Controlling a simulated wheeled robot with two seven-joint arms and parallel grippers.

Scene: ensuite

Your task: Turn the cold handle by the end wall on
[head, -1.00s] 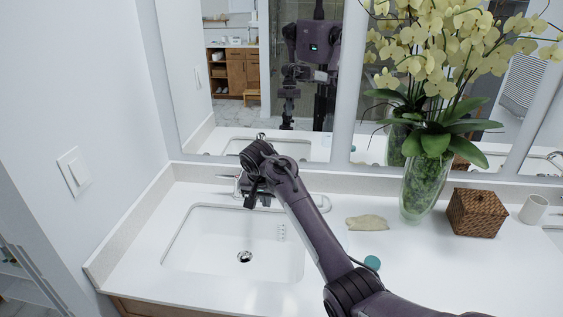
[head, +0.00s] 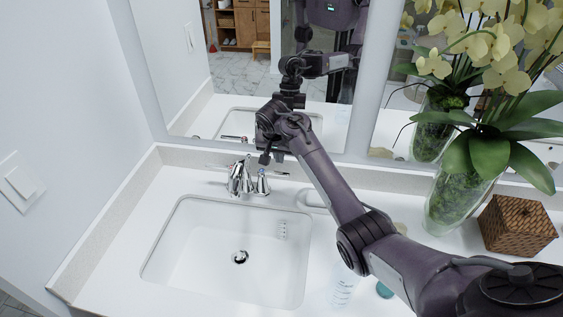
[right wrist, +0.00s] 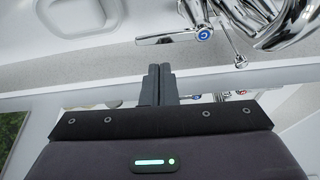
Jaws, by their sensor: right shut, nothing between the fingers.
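The chrome faucet (head: 240,178) stands behind the sink nearest the left end wall. Its cold handle (head: 263,183), with a blue ring, is on the spout's right, its lever pointing right. In the right wrist view the cold handle (right wrist: 203,34) shows a blue disc at upper right, its lever pointing left. My right gripper (head: 267,158) is shut and empty, pointing down just above and behind the lever. In the right wrist view its fingertips (right wrist: 159,69) look apart from the lever. My left gripper is not in view.
The sink basin (head: 230,250) is empty. The mirror (head: 240,70) rises close behind my right gripper and reflects my body. A glass vase (head: 455,200) of yellow orchids and a wicker box (head: 517,224) stand at right. A clear bottle (head: 343,290) is near my right arm.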

